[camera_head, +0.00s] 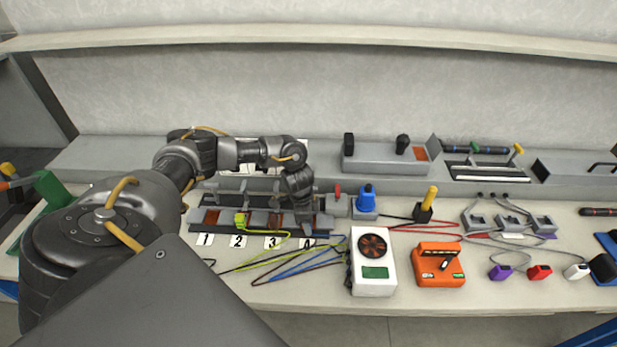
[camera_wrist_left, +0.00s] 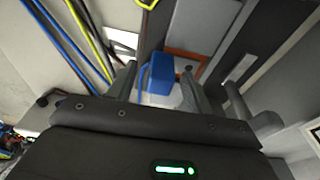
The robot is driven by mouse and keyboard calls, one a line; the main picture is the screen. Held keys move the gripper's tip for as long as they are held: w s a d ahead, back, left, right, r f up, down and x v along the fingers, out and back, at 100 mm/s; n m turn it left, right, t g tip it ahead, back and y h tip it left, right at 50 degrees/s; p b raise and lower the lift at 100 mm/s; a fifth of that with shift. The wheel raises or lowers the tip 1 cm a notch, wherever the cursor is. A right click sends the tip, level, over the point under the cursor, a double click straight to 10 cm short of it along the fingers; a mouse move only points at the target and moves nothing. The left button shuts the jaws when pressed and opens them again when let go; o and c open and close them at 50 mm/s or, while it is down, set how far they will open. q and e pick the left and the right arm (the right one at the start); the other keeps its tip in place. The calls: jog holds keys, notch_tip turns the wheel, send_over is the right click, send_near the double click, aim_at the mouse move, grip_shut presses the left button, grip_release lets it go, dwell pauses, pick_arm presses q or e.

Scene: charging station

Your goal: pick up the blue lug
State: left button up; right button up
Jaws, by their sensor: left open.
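The blue lug (camera_wrist_left: 160,75) is a small blue block with a blue cable looping from its left side in the left wrist view. My left gripper (camera_wrist_left: 158,88) is open, with one finger on each side of the lug. I cannot tell whether the fingers touch it. In the head view my left gripper (camera_head: 304,222) points down at the right end of the numbered terminal row and hides the lug. My right gripper is not in view.
A yellow-green lug (camera_head: 241,220) sits at the row's left. Loose cables (camera_head: 290,262) spread in front. A white meter (camera_head: 373,262), an orange device (camera_head: 438,264) and a blue-topped knob (camera_head: 366,199) stand to the right. A grey ledge (camera_head: 110,160) runs behind.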

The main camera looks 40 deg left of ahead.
pick_arm(q)
jog(key=shift+c, duration=0.3)
jog(key=c, duration=0.9)
jog(key=shift+c, duration=0.5)
jog(key=shift+r, duration=0.1)
